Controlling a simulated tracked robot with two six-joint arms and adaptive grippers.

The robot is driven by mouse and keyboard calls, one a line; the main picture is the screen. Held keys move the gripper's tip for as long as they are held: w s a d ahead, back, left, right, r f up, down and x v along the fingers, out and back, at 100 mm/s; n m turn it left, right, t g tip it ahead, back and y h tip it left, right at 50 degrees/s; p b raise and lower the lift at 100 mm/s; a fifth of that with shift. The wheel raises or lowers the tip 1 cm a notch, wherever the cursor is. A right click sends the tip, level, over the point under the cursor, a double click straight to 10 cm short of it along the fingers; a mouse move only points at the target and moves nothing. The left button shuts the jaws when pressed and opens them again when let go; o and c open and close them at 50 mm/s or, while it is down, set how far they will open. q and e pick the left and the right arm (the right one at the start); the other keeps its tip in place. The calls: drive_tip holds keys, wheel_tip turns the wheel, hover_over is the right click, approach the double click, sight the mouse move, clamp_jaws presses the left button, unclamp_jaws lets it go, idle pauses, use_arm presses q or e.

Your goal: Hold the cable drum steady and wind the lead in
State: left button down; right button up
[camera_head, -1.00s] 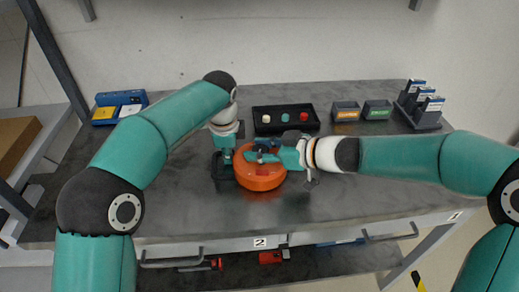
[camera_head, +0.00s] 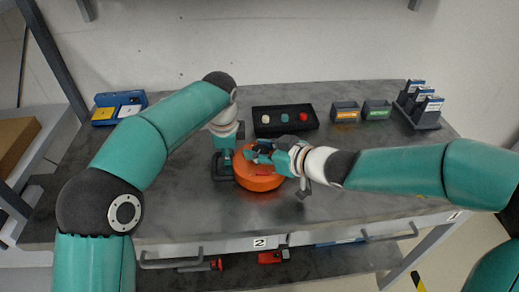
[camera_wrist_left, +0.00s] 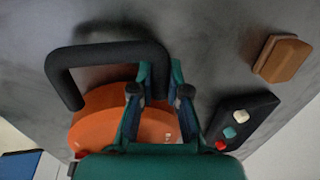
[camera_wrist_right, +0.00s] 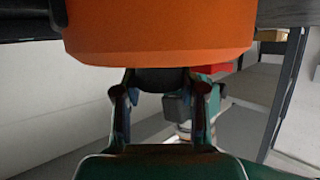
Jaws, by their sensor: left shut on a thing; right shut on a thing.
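The orange cable drum (camera_head: 262,181) sits on the grey bench. Its black bar handle (camera_head: 216,172) stands at its left side and shows as a bent bar in the left wrist view (camera_wrist_left: 105,52). My left gripper (camera_head: 227,158) points down and is shut on this handle, beside the drum. My right gripper (camera_head: 258,152) is over the drum's top, shut on a dark knob (camera_wrist_right: 160,79) that shows between its fingers in the right wrist view. The orange body (camera_wrist_right: 160,35) fills the top of that view. I cannot make out the lead's free end.
A black tray (camera_head: 312,126) with three coloured pieces stands behind the drum. Two small labelled bins (camera_head: 346,112) and a rack (camera_head: 424,108) are at the back right. A blue case (camera_head: 121,98) is at the back left. The left wrist view shows a brown block (camera_wrist_left: 282,59).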

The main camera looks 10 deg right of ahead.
drive_tip(key=o, duration=1.2)
drive_tip(key=shift+r, duration=0.1)
drive_tip(key=shift+c, duration=0.2)
drive_tip(key=shift+s, duration=0.1)
drive_tip(key=v, duration=1.1)
drive_tip(key=shift+s+d, duration=0.25)
drive_tip(key=shift+s, duration=0.05)
